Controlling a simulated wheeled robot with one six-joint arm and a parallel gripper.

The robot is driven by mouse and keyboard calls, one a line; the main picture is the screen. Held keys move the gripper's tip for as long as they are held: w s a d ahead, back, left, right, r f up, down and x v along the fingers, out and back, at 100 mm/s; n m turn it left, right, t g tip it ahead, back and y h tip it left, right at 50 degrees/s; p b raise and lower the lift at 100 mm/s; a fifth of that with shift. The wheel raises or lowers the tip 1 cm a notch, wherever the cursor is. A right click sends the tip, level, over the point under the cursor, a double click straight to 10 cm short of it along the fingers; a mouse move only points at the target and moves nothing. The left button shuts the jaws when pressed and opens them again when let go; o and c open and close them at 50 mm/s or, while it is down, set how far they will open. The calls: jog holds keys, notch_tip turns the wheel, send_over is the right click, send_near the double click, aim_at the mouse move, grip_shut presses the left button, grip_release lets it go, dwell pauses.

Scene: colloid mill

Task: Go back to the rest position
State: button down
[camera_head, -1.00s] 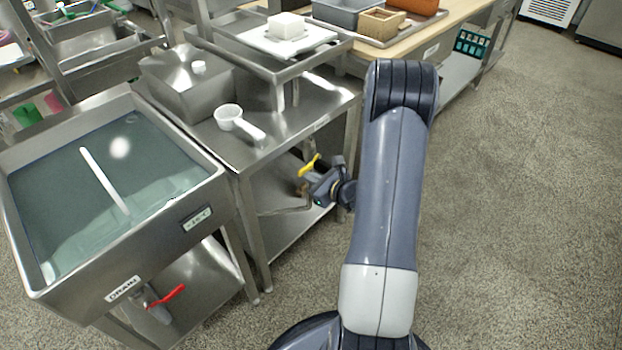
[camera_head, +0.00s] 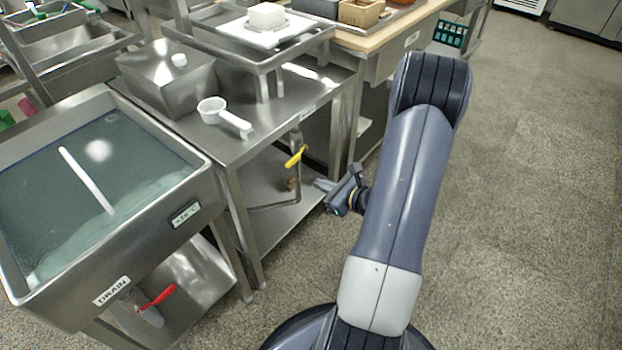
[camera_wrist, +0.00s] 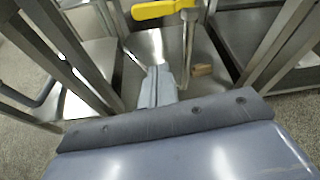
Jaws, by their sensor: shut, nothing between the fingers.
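My gripper (camera_head: 326,185) is in front of the steel stand, to the right of and a little below the yellow valve handle (camera_head: 295,157). It is apart from the handle and holds nothing. In the wrist view its fingers (camera_wrist: 158,75) are together, pointing away toward the lower shelf. The yellow handle also shows at the top of the wrist view (camera_wrist: 165,8). My arm stands at the right of the stand, and part of the gripper is hard to make out in the head view.
A steel stand (camera_head: 245,150) carries a white scoop (camera_head: 222,115) and a steel box (camera_head: 165,80). A water-filled sink (camera_head: 200,205) with a red drain handle (camera_head: 158,297) is at left. A white block (camera_head: 266,15) sits at the back. Open floor (camera_head: 540,220) lies to the right.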

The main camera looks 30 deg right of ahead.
jog(key=shift+s+d+r, duration=0.15)
jog(key=shift+s+r, duration=0.05)
jog(key=shift+s, duration=0.35)
jog(key=shift+w, duration=0.1)
jog(key=w+a+p, duration=0.1)
jog(key=w+a, duration=0.2)
jog(key=w, duration=0.5)
jog(key=shift+w+a+r, duration=0.15)
jog(key=shift+w+r, duration=0.15)
jog(key=shift+w, duration=0.05)
jog(key=shift+a, duration=0.1)
